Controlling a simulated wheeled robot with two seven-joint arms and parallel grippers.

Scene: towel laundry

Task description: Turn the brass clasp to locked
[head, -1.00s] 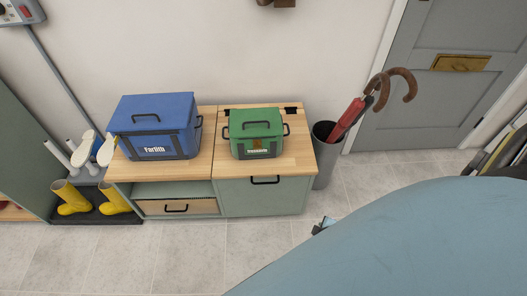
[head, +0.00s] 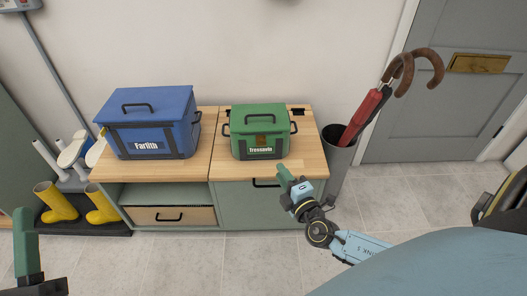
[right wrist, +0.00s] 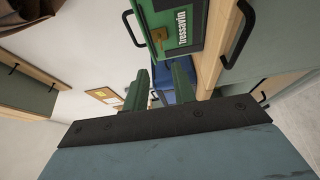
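The green box (head: 258,118), labelled Tressavin, stands lid shut on the wooden cabinet top. A small brass clasp (head: 260,140) is on its front, above the label; the head view is too coarse to tell its setting. In the right wrist view the brass clasp (right wrist: 159,35) shows beside the label on the green box (right wrist: 195,8). My right gripper (head: 283,172) is in front of the cabinet, below and right of the clasp, apart from it. Its green fingers (right wrist: 160,76) stand apart with nothing between them. My left gripper (head: 25,225) shows partly at lower left; its opening is unclear.
A blue box (head: 150,120) labelled Farlith stands left of the green box on the cabinet (head: 216,140). An umbrella stand (head: 338,150) is at the cabinet's right. Yellow boots (head: 58,203) stand at left. The floor in front is clear.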

